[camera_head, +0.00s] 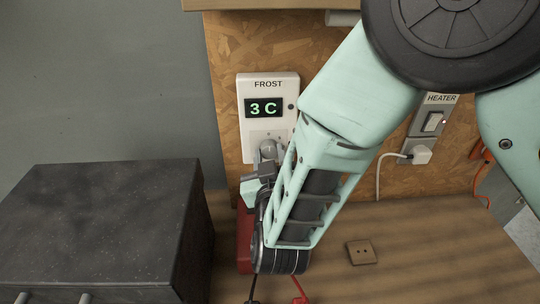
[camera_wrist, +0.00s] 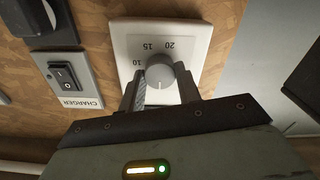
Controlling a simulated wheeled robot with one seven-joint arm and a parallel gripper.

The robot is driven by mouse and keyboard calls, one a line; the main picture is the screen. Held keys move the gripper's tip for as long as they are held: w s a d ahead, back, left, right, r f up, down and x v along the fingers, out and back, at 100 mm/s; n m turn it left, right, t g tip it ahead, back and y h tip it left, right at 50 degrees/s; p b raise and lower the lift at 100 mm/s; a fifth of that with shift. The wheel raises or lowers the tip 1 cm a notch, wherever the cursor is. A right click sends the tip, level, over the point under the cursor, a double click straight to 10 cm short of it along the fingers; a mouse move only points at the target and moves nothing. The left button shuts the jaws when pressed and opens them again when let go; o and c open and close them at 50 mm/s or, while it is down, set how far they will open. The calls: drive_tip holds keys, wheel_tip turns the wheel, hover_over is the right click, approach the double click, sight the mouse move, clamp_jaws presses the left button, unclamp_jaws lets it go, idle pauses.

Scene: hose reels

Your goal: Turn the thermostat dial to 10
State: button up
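The white thermostat labelled FROST (camera_head: 285,90) is on the wooden board, and its display (camera_head: 264,108) reads 3 C. Its round grey dial (camera_head: 267,149) is partly hidden by my arm in the head view. In the wrist view the dial (camera_wrist: 160,75) shows on the white plate (camera_wrist: 193,35), with the marks 10, 15 and 20 visible; lower marks are hidden and I cannot read a pointer. My gripper (camera_wrist: 161,75) has one finger on each side of the dial, with no clear gap between them and it.
A heater switch (camera_head: 433,121) and a plugged-in white plug (camera_head: 421,154) with a cable are to the right. A charger switch (camera_wrist: 66,77) is beside the thermostat in the wrist view. A dark box (camera_head: 110,220) stands at the left, and a small socket plate (camera_head: 361,252) lies on the wooden surface.

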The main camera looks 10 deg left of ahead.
drive_tip(key=c, duration=0.4)
drive_tip(key=shift+o, duration=0.2)
drive_tip(key=shift+f+b, duration=0.1)
drive_tip(key=shift+b, duration=0.3)
drive_tip(key=m+b, duration=0.2)
drive_tip(key=b, duration=0.1)
drive_tip(key=m+b, duration=0.1)
drive_tip(key=b, duration=0.1)
drive_tip(key=shift+f+m, duration=0.25)
drive_tip(key=shift+m, duration=0.15)
drive_tip(key=m+b, duration=0.5)
drive_tip(key=b, duration=0.3)
drive_tip(key=shift+b, duration=0.4)
drive_tip(key=m+b, duration=0.6)
drive_tip(key=b, duration=0.3)
drive_tip(key=shift+m, duration=0.4)
drive_tip(key=m+b, duration=0.3)
drive_tip(key=b, duration=0.2)
drive_tip(key=shift+r+m+b, duration=0.15)
drive_tip(key=shift+m+b, duration=0.15)
drive_tip(key=shift+m, duration=0.1)
drive_tip(key=shift+r+m+b, duration=0.15)
drive_tip(key=shift+m+b, duration=0.25)
